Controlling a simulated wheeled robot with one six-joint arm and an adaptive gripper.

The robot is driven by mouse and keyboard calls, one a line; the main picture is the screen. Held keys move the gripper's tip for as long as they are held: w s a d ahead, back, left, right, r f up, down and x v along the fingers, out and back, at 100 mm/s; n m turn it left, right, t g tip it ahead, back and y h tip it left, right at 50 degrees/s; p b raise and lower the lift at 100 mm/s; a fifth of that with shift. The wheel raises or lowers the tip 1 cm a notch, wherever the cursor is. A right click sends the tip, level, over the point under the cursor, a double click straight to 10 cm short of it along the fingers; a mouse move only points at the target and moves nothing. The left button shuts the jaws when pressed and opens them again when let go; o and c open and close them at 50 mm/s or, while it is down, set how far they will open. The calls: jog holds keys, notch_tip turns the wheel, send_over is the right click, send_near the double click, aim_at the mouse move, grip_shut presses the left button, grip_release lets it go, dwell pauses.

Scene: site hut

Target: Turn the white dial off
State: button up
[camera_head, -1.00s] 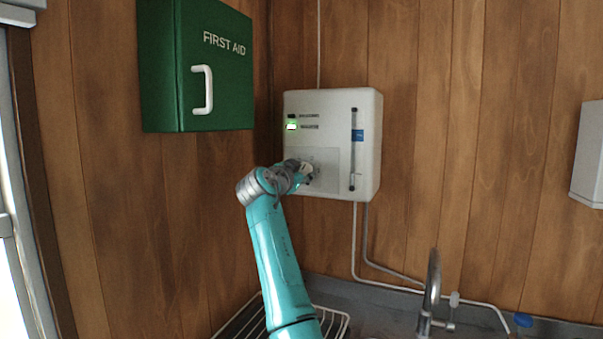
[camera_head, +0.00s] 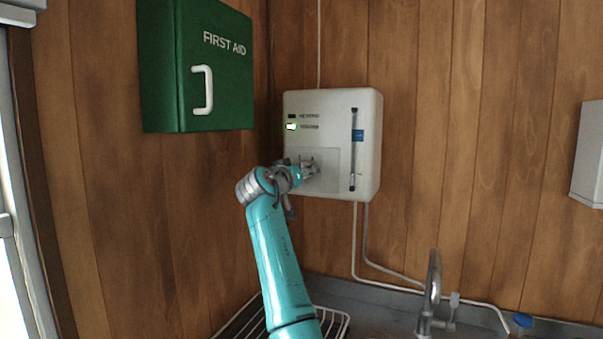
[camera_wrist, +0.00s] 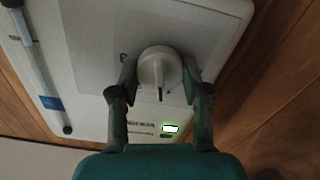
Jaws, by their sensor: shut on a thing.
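The white dial (camera_wrist: 158,70) sits on the grey panel of a white wall unit (camera_head: 368,115). In the wrist view it is round with a raised grip and a dark pointer mark. My gripper (camera_wrist: 160,85) has one finger on each side of the dial and is shut on it. In the head view my gripper (camera_head: 308,168) is at the unit's front, and it mostly hides the dial. A small indicator (camera_head: 291,127) on the unit glows, and it also shows lit in the wrist view (camera_wrist: 171,128).
A green first aid box (camera_head: 215,75) hangs to the left of the unit. A tap (camera_head: 431,290) and sink stand below right, and a wire rack (camera_head: 335,318) lies below my arm. Pipes (camera_head: 355,240) run down from the unit. A white box (camera_head: 589,155) is at far right.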

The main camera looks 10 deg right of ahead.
jog(key=shift+f+n, duration=0.1)
jog(key=shift+n, duration=7.4)
jog(key=o, duration=1.2)
jog(key=shift+c, duration=0.2)
jog(key=shift+a, duration=0.15)
jog(key=v, duration=1.1)
jog(key=shift+s+a, duration=0.15)
jog(key=shift+s, duration=0.25)
